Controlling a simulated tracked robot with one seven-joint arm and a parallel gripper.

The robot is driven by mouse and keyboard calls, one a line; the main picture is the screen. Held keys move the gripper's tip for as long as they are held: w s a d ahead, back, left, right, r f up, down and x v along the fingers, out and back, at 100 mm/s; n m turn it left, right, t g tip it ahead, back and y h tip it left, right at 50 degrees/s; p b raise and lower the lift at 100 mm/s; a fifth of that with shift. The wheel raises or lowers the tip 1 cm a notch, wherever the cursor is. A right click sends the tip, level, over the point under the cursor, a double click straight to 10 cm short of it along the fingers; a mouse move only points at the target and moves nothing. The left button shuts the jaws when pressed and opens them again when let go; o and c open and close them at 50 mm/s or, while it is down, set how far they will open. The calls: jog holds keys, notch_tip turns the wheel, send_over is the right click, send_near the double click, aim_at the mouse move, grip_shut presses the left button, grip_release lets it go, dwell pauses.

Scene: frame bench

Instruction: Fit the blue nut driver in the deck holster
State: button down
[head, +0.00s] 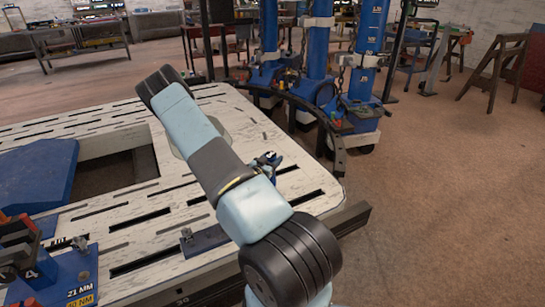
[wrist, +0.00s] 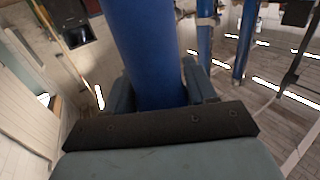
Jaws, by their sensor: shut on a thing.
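In the wrist view my gripper (wrist: 162,88) is shut on a thick blue cylinder, which I take to be the blue nut driver (wrist: 145,42). The cylinder stands up between the two fingers and runs out of the top of the picture. Its lower end is hidden behind the dark gripper bar. In the head view my arm hides most of the gripper area. A small blue and dark part (head: 268,160) shows just right of my arm over the deck; I cannot tell what it is. I cannot clearly make out the deck holster.
The pale slotted deck (head: 110,118) has a rectangular opening and a blue panel (head: 38,175) at left. Red and blue fixtures (head: 75,275) stand at lower left.

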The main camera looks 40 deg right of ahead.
aim_at(272, 181)
jog(key=shift+f, duration=6.15)
dwell(1.2)
jog(key=shift+c, duration=1.3)
grip_release()
jog(key=shift+a+f, duration=0.1)
